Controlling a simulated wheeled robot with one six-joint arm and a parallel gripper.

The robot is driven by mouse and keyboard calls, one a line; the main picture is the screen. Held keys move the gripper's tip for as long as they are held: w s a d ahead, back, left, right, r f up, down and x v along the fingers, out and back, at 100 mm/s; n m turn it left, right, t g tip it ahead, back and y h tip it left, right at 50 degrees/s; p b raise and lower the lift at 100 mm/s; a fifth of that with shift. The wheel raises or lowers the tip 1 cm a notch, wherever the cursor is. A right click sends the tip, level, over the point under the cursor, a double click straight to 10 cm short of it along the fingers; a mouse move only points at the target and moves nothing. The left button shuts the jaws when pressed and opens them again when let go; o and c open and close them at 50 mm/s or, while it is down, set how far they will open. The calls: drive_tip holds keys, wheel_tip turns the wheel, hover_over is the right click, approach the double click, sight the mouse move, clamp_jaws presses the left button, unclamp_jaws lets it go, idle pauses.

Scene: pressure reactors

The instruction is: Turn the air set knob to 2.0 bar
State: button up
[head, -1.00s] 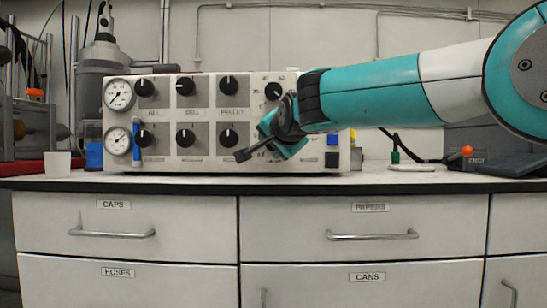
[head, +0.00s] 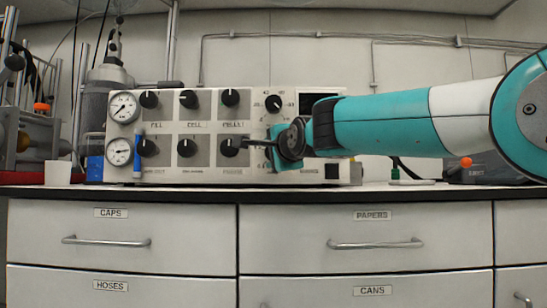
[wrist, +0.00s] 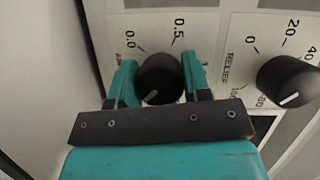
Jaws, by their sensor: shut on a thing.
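The air set knob (wrist: 157,78) is round and black, and sits between the two teal fingers of my gripper (wrist: 158,73) in the wrist view. The fingers are shut on it from both sides. Its white mark points to the lower left of the picture. Scale numbers 0.0 and 0.5 show above it; the higher numbers are mostly hidden by my gripper. In the head view my gripper (head: 273,148) is at the lower right of the panel and hides this knob. The white panel (head: 212,128) has two round gauges at its left.
The relief knob (wrist: 288,81) is close beside my gripper; in the head view it (head: 274,103) is just above. Several more black knobs fill the panel.

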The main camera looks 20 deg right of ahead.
idle(0.3)
drive_tip(key=o, duration=0.9)
drive_tip(key=shift+a, duration=0.1)
drive_tip(key=shift+o, duration=0.2)
drive_tip(key=s+d+b, duration=0.1)
drive_tip(key=s+b, duration=0.3)
drive_tip(key=s, duration=1.3)
drive_tip(key=shift+s+d+r+b, duration=0.2)
drive_tip(key=shift+r+b, duration=0.1)
drive_tip(key=shift+r, duration=0.15)
